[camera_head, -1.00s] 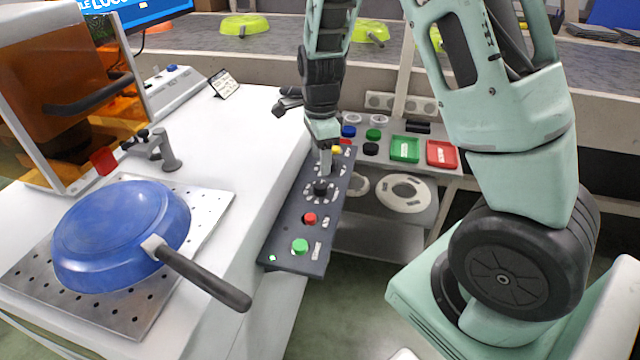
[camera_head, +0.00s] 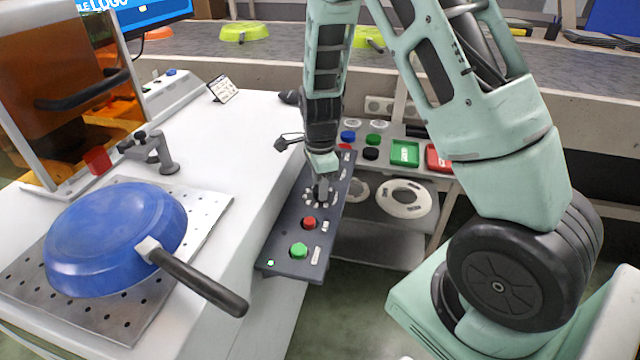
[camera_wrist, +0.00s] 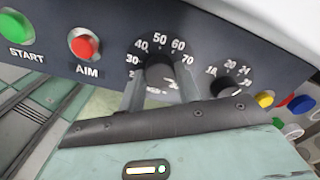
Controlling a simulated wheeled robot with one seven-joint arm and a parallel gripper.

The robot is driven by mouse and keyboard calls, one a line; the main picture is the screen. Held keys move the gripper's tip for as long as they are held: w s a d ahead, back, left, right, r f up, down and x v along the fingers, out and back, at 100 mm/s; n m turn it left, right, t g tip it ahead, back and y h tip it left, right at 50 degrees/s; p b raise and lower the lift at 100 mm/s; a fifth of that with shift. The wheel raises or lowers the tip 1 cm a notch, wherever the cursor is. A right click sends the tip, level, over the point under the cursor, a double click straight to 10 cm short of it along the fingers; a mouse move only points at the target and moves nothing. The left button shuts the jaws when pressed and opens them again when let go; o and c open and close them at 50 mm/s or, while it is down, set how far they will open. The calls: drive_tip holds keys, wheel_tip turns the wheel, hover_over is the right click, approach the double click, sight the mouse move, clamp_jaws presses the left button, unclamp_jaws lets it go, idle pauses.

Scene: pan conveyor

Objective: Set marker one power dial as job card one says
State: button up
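The control panel (camera_head: 288,228) of the marker is dark, with a green START button (camera_head: 299,250), a red AIM button (camera_head: 309,223) and dials. In the wrist view a black dial knob (camera_wrist: 160,74) stands inside a scale showing 30 to 70; its name label is mostly hidden. My gripper (camera_head: 321,194) points down over this dial. In the wrist view its two fingers (camera_wrist: 160,82) are apart, one on each side of the knob; I cannot tell whether they touch it. The pointer's reading is hidden. A small card stand (camera_head: 223,89) is on the white table; its text is unreadable.
A second dial (camera_wrist: 228,85) with a smaller scale and a yellow button (camera_wrist: 264,99) lie close by. A blue pan (camera_head: 115,238) rests upside down on a perforated plate (camera_head: 205,212), its handle towards the panel. A shelf with green (camera_head: 404,153) and red trays is behind.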

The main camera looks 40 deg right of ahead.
drive_tip(key=shift+r+n, duration=0.1)
drive_tip(key=shift+n, duration=0.3)
drive_tip(key=n+p, duration=0.2)
drive_tip(key=n, duration=0.1)
drive_tip(key=shift+n, duration=0.4)
drive_tip(key=n+p, duration=0.2)
drive_tip(key=n, duration=0.4)
drive_tip(key=shift+p, duration=0.35)
drive_tip(key=n+p, duration=0.1)
drive_tip(key=n, duration=0.4)
drive_tip(key=shift+n+p, duration=1.15)
drive_tip(key=shift+n, duration=1.75)
drive_tip(key=o, duration=1)
